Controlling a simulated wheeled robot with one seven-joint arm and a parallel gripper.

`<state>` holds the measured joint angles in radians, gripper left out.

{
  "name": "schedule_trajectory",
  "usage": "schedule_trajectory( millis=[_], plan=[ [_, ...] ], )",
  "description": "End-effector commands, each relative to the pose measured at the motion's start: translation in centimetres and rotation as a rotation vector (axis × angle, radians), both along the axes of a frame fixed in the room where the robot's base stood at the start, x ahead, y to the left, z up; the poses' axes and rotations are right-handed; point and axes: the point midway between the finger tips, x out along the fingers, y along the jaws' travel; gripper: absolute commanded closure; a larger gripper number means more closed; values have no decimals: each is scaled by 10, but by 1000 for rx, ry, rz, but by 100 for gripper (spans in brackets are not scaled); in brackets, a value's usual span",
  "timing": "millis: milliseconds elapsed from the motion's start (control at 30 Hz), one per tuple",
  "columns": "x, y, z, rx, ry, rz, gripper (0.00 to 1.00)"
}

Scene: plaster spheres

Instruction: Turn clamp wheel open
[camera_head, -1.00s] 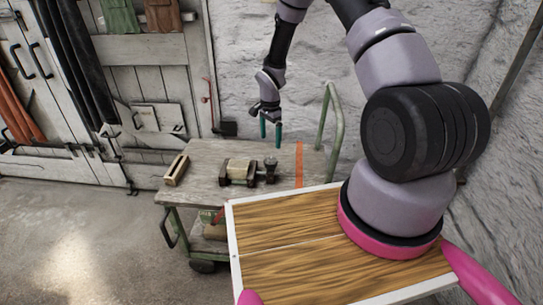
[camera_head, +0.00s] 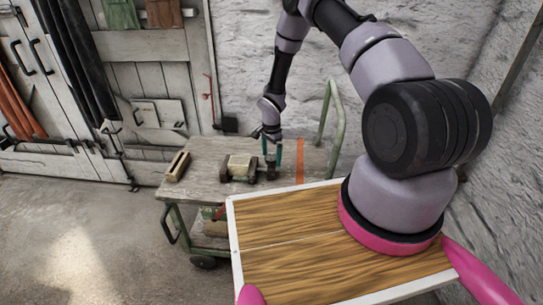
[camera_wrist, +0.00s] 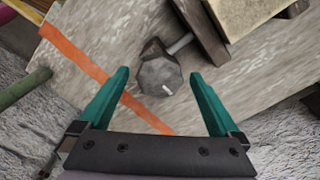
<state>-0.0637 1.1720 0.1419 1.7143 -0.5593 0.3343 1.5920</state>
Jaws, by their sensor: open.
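The clamp (camera_head: 238,169) lies on the cart top and grips a pale block (camera_head: 240,162). Its clamp wheel (camera_wrist: 159,76) is a dark, many-sided knob with a small white mark, on a metal shaft (camera_wrist: 180,43) in the wrist view. My gripper (camera_head: 272,154) is over the wheel end of the clamp. Its teal fingers (camera_wrist: 160,72) are open, one on each side of the wheel, with gaps on both sides. In the head view the fingers partly hide the wheel.
The cart (camera_head: 205,165) has an orange stripe (camera_head: 300,160) to the right of the clamp and a green handle rail (camera_head: 336,120). A small wooden box (camera_head: 178,166) sits at the left of the cart top. A rough wall (camera_head: 255,65) stands behind.

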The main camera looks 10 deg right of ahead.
Motion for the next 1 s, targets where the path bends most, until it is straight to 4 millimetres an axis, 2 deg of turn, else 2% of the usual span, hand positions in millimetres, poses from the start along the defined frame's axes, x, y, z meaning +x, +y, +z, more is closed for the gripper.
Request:
schedule_trajectory(
  millis=[33,67,100,267,667,1000],
  plan=[
    [0,0,0,0,0,0,2],
    [0,0,0,0,0,0,9],
    [0,0,0,0,0,0,24],
    [0,0,0,0,0,0,86],
    [0,0,0,0,0,71,87],
    [0,1,1,0,0,335,87]
  ],
)
